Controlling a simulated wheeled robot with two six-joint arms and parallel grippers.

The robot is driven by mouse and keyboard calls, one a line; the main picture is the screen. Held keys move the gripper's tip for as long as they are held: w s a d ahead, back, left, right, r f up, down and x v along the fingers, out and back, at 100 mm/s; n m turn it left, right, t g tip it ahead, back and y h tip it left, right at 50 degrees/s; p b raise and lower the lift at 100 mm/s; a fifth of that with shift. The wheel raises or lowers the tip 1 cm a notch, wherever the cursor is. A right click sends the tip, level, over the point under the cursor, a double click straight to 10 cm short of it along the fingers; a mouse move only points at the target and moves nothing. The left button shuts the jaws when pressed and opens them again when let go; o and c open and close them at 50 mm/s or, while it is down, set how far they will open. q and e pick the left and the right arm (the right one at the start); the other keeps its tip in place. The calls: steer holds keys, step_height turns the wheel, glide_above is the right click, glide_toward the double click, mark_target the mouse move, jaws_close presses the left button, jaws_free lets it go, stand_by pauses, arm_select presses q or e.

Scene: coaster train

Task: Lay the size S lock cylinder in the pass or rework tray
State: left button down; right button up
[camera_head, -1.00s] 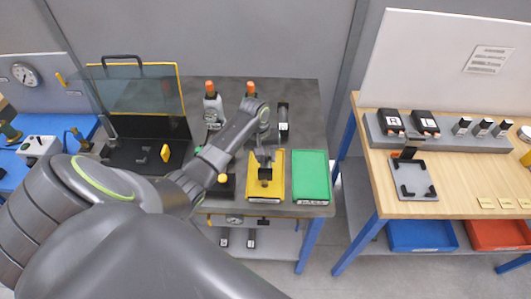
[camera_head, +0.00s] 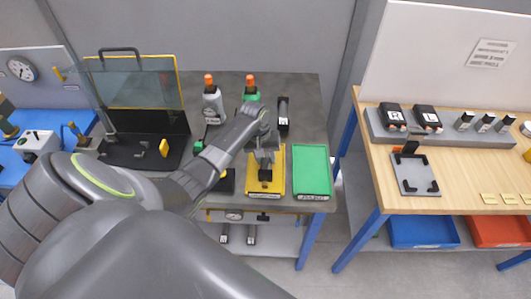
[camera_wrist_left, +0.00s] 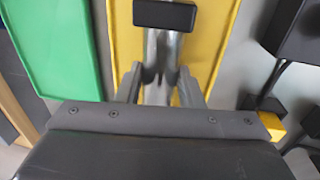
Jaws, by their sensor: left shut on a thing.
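My left gripper (camera_head: 266,168) points down over the yellow tray (camera_head: 279,183), shut on a silver, metal lock cylinder. In the left wrist view the lock cylinder (camera_wrist_left: 160,62) lies between the two fingers (camera_wrist_left: 160,92), with a dark block (camera_wrist_left: 165,15) at its far end. Its size mark does not show, and I cannot tell whether it touches the tray floor. The green tray (camera_head: 311,172) beside it on the right looks empty; both trays also show in the left wrist view. My right gripper is not in view.
A grey bottle (camera_head: 211,104) and a green bottle (camera_head: 251,90), both orange-capped, stand behind my arm. A dark upright tool (camera_head: 283,113) is right of them. A black case with a clear shield (camera_head: 135,85) stands left. A wooden bench (camera_head: 465,165) is across a gap.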

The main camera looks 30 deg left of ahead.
arm_select(q)
steer(key=c, duration=0.9)
jaws_free()
steer(key=shift+r, duration=0.15)
steer(key=shift+s+f, duration=0.15)
steer(key=shift+f, duration=0.05)
steer(key=shift+a+r, duration=0.1)
steer(key=shift+r, duration=0.25)
step_height(320, 180, up, 17)
steer(key=s+a+b, duration=0.1)
steer(key=a, duration=0.1)
steer(key=shift+s, duration=0.15)
steer(key=shift+f, duration=0.1)
